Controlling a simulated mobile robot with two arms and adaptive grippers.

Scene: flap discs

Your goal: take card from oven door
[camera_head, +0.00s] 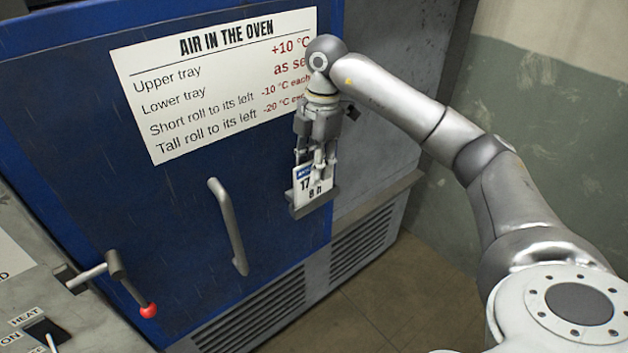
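A small white card (303,185) with a blue band and black print, partly readable as "17" and "8 h", stands upright in a grey holder (314,203) on the blue oven door (150,195). My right gripper (319,165) points down at the card's upper edge, and its fingers cover part of the card's top right. Whether the fingers grip the card or only stand around it cannot be told. My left gripper is not in view.
A white sign (215,85) about air in the oven is on the door above left of the card. A grey door handle (230,225) sticks out to the left. A lever with a red knob (148,310) and a control panel (40,300) are at lower left.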

